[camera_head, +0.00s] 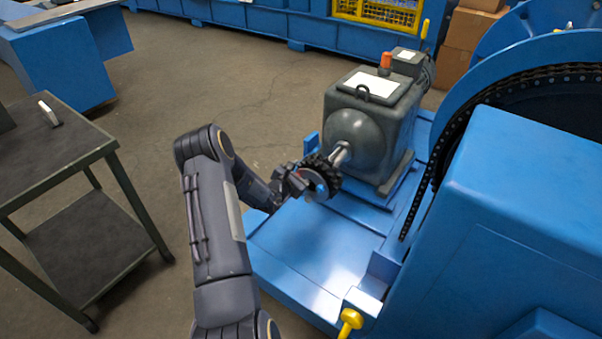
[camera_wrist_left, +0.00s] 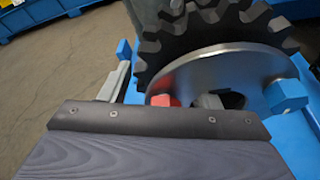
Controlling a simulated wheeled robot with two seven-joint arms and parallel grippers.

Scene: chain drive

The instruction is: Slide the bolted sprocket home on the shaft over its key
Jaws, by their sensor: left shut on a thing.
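The sprocket (camera_head: 331,172) is a black toothed wheel with a silver hub disc, at the near end of the bright steel shaft (camera_head: 341,153) of the grey gearbox (camera_head: 361,138). In the left wrist view the sprocket (camera_wrist_left: 215,38) fills the upper right, with a blue bolt head (camera_wrist_left: 286,95) and a red part (camera_wrist_left: 164,100) at its disc. My left gripper (camera_head: 298,183) is shut on the sprocket's near side. The key and the bore are hidden, so I cannot tell how far the sprocket sits on the shaft. My right gripper is out of view.
The gearbox stands on a blue base frame (camera_head: 298,250). A large blue guard (camera_head: 500,220) and a chain (camera_head: 440,160) on a big wheel stand at the right. A yellow knob (camera_head: 350,319) is in front. A dark cart (camera_head: 60,150) stands left, with open floor between.

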